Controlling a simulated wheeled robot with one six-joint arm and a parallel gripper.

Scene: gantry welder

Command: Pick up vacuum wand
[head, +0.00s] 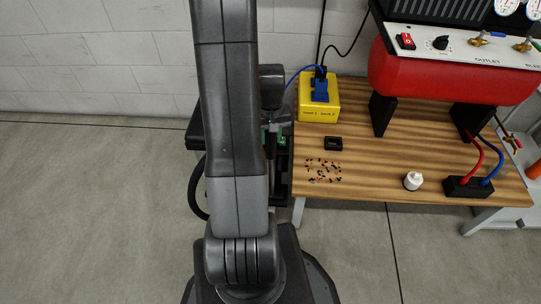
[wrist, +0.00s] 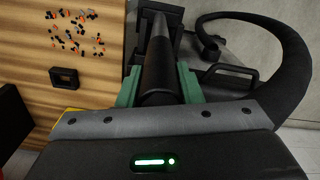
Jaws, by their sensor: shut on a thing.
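The vacuum wand (wrist: 160,52) is a black tube, seen lengthwise in the middle of the wrist view. My gripper (wrist: 159,84) has a green finger on each side of it and is shut on it. In the head view my arm hides most of the wand, and only the green fingers of my gripper (head: 273,138) show at the left end of the table. A thick black hose (wrist: 296,62) curves along the right of the wrist view; where it joins the wand is hidden.
The wooden table (head: 365,165) holds a yellow socket box (head: 318,103), a small black tray (head: 333,143), scattered small bits (head: 323,171), a white bottle (head: 413,181) and a red tank (head: 440,80). A dark unit with a handle (wrist: 230,72) stands beside the table. The floor at left is clear.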

